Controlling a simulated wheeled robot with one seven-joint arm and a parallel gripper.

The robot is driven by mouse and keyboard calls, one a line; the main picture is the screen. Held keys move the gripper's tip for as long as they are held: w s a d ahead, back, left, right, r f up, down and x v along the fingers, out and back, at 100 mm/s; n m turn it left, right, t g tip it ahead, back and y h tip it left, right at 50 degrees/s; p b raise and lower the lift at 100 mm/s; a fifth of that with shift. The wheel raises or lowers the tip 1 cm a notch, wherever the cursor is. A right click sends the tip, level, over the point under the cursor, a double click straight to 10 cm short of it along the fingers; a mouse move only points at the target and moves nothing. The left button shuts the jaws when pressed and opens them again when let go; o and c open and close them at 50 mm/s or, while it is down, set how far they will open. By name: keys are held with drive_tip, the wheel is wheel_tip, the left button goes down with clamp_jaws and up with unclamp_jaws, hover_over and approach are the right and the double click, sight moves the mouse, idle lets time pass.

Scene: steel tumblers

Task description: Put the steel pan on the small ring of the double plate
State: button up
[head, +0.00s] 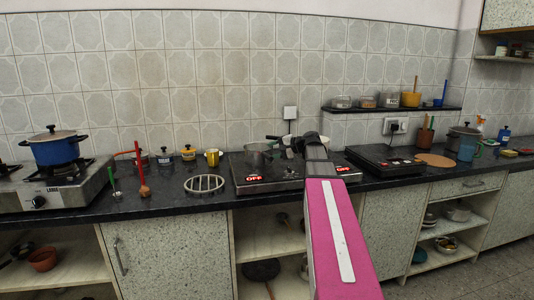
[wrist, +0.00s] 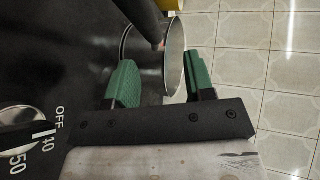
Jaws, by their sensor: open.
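The steel pan (head: 258,154) stands on the left part of the black double plate (head: 285,186), which shows two red OFF labels. The rings are too hard to make out to tell which is the small one. My gripper (head: 300,143) is over the back of the plate, right of the pan, partly hidden by my arm. In the wrist view my gripper (wrist: 165,82) is open, its green-padded fingers apart. The pan's rim (wrist: 174,58) and a dark handle show beyond and between the fingers, with no grip visible.
A wire trivet (head: 204,183) lies left of the plate; a yellow mug (head: 213,157) stands behind it. Another black hotplate (head: 385,160) is at right. A blue pot (head: 55,147) sits on the stove at far left. The tiled wall is close behind.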

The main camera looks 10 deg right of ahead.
drive_tip(key=v, duration=0.7)
drive_tip(key=shift+d, duration=0.2)
drive_tip(key=shift+s, duration=0.15)
idle(1.7)
